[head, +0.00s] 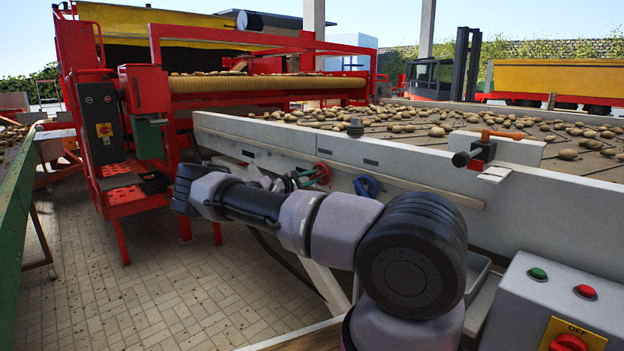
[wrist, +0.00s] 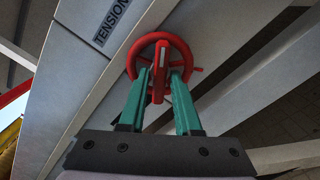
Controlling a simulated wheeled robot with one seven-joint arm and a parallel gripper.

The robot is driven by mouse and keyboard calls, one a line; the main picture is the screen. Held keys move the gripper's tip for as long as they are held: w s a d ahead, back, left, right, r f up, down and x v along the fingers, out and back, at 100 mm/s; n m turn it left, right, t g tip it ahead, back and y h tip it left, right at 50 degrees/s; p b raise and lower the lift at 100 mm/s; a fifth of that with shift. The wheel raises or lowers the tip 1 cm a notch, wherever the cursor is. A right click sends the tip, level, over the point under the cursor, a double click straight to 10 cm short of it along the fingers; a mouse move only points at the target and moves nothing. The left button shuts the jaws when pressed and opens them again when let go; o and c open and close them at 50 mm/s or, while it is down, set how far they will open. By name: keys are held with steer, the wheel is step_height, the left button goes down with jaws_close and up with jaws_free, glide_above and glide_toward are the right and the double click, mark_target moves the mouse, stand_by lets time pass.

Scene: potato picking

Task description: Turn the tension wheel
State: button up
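The red tension wheel (wrist: 187,50) is in the wrist view on a grey panel, beside a label (wrist: 111,20) reading "TENSION". In the head view the red wheel (head: 323,174) is on the side of the light grey conveyor. My gripper (wrist: 161,78) has two teal fingers reaching up to the wheel, one on each side of its red middle bar. The fingers are apart, with narrow gaps seeming to show beside the bar. Whether either finger touches the wheel is hard to tell. In the head view my gripper (head: 303,175) is small and partly hidden by my arm.
A blue wheel (head: 367,186) is just right of the red one. The conveyor wall (head: 440,175) runs along behind my arm, with potatoes on top. A control box (head: 555,310) with green and red buttons is at the lower right. Tiled floor (head: 150,300) lies open at the left.

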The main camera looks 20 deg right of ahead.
jaws_close()
steer(key=shift+m, duration=0.3)
steer(key=m, duration=0.3)
steer(key=shift+m, duration=0.3)
steer(key=m, duration=0.4)
steer(key=shift+m, duration=0.3)
steer(key=m, duration=1)
